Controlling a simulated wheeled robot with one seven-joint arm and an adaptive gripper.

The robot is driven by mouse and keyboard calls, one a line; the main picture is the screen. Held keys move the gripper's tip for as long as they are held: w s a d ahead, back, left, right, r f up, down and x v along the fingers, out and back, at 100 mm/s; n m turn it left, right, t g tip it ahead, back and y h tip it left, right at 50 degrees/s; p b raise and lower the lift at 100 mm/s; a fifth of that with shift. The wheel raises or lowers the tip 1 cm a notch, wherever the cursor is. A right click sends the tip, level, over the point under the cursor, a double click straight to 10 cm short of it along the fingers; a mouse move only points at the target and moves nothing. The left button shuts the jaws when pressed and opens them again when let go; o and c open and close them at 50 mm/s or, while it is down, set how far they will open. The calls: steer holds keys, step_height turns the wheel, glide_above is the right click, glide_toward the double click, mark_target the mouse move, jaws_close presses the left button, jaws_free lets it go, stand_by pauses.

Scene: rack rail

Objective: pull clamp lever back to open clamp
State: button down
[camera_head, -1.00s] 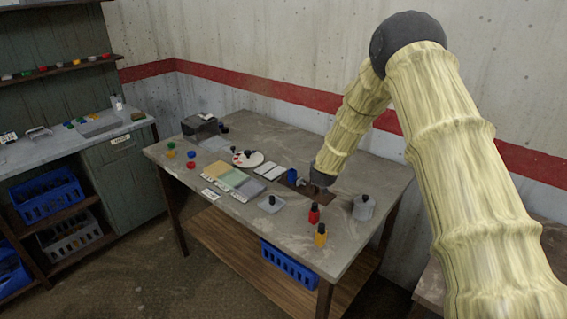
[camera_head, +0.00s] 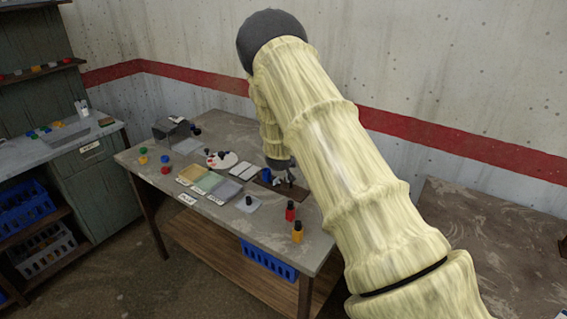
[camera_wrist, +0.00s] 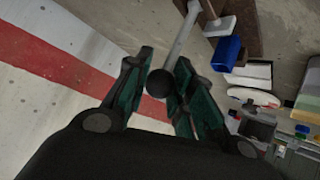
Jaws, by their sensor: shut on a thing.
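The clamp lever (camera_wrist: 184,34) is a grey rod with a black ball knob (camera_wrist: 160,83) at its end, seen in the wrist view. My gripper (camera_wrist: 164,66) has green-padded fingers on both sides of the knob and is shut on it. The rod runs up from the knob to the clamp at the top of the wrist view. The clamp sits on a brown base board (camera_wrist: 247,30), with a blue block (camera_wrist: 226,53) beside it. In the head view, the blue block (camera_head: 266,175) shows on the table, while my arm hides part of the clamp.
The worktable (camera_head: 210,132) holds a white palette (camera_head: 221,159), trays (camera_head: 208,182), a red bottle (camera_head: 290,211) and a yellow bottle (camera_head: 297,232) near the clamp. A concrete wall (camera_head: 200,40) with a red stripe stands behind. Another table (camera_head: 480,240) is at right.

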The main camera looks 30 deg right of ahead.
steer(key=shift+w+r, duration=0.1)
steer(key=c, duration=1.2)
jaws_free()
steer(key=shift+w, duration=0.1)
steer(key=v, duration=1.2)
